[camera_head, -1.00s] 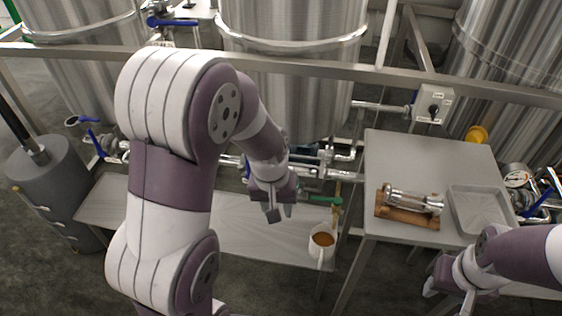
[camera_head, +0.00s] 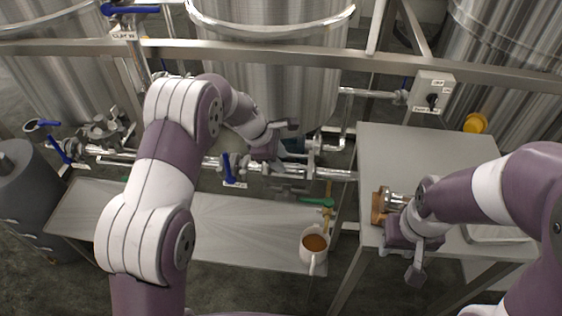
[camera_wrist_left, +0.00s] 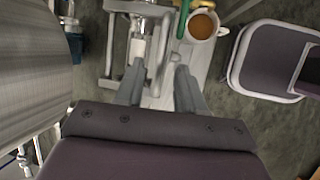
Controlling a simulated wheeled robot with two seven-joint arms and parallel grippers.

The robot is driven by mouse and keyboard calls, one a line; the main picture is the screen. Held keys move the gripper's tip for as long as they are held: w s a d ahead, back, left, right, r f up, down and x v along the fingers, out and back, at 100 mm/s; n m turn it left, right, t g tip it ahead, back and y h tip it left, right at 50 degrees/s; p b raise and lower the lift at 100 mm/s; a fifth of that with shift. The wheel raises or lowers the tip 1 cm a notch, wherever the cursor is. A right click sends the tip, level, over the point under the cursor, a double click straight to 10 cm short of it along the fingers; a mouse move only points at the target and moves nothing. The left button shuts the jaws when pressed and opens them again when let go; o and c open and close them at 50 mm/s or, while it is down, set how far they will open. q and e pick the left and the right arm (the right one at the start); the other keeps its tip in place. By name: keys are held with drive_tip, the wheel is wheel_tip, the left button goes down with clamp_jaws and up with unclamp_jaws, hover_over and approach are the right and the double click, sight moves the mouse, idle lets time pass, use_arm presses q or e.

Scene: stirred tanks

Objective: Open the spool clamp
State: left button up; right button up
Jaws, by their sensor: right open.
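A metal spool (camera_head: 392,199) lies in a brown cradle (camera_head: 377,212) on the right-hand table. My right gripper (camera_head: 408,258) is open over the near side of the spool and hides much of it. I cannot make out a clamp on it or whether they touch. My left gripper (camera_head: 290,138) is beside the pipework below the middle tank. The left wrist view shows its two fingers (camera_wrist_left: 157,85) apart with nothing held between them. Metal pipe fittings (camera_wrist_left: 140,50) lie beyond the fingers there.
A blue-handled valve (camera_head: 229,170) sits on the pipe. A switch box (camera_head: 432,92) is on the frame. The table's (camera_head: 420,150) back half is clear.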

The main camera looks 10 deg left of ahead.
use_arm(q)
drive_tip(key=shift+x, duration=1)
clamp_jaws()
drive_tip(key=shift+r, duration=0.15)
